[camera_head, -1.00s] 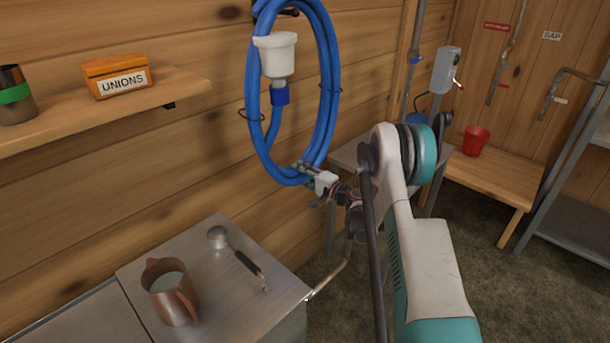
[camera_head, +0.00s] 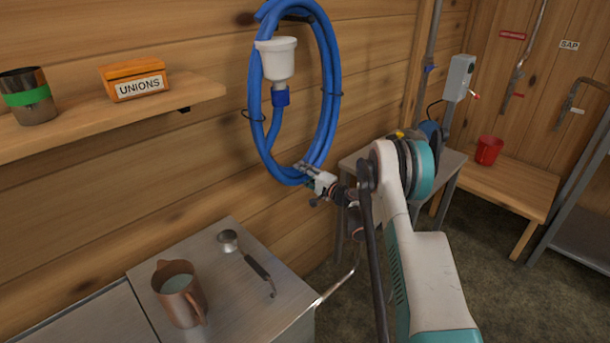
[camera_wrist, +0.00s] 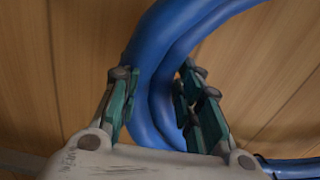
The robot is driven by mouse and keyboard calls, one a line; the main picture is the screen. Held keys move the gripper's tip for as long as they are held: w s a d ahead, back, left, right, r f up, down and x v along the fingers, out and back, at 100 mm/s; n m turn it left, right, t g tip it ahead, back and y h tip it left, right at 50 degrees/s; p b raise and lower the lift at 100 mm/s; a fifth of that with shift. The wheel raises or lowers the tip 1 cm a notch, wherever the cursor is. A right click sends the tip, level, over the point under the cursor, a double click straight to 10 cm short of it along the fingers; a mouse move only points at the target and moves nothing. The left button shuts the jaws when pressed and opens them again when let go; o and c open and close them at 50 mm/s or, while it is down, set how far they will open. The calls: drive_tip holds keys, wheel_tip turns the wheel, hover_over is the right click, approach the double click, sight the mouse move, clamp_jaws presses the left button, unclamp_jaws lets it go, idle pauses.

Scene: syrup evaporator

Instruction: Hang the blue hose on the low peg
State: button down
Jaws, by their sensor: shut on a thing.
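The blue hose (camera_head: 329,95) is a tall upright coil with dark ties at its sides, in front of the plank wall in the head view. A white cup-like fitting (camera_head: 276,60) with a blue collar hangs inside the coil on the left. My gripper (camera_head: 306,171) is shut on the bottom of the coil. In the wrist view its green-padded fingers (camera_wrist: 157,105) stand on either side of the hose (camera_wrist: 150,62). A dark piece (camera_head: 296,16) shows behind the coil's top; I cannot tell whether it is the low peg or whether the hose touches it.
A wall shelf (camera_head: 190,95) at left holds an orange UNIONS box (camera_head: 135,80) and a green-banded cup (camera_head: 29,97). Below, a metal top (camera_head: 225,290) bears a copper jug (camera_head: 180,292) and a ladle (camera_head: 246,260). A grey table (camera_head: 357,165) and wooden bench (camera_head: 510,185) stand right.

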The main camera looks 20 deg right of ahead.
idle(0.6)
drive_tip(key=shift+w+a+f, duration=0.1)
drive_tip(key=shift+w+f, duration=0.2)
drive_tip(key=shift+f, duration=0.4)
drive_tip(key=shift+w+a+f, duration=0.1)
drive_tip(key=shift+w+f, duration=0.2)
drive_tip(key=shift+f, duration=0.35)
drive_tip(key=c, duration=1.1)
unclamp_jaws()
drive_tip(key=o, duration=0.3)
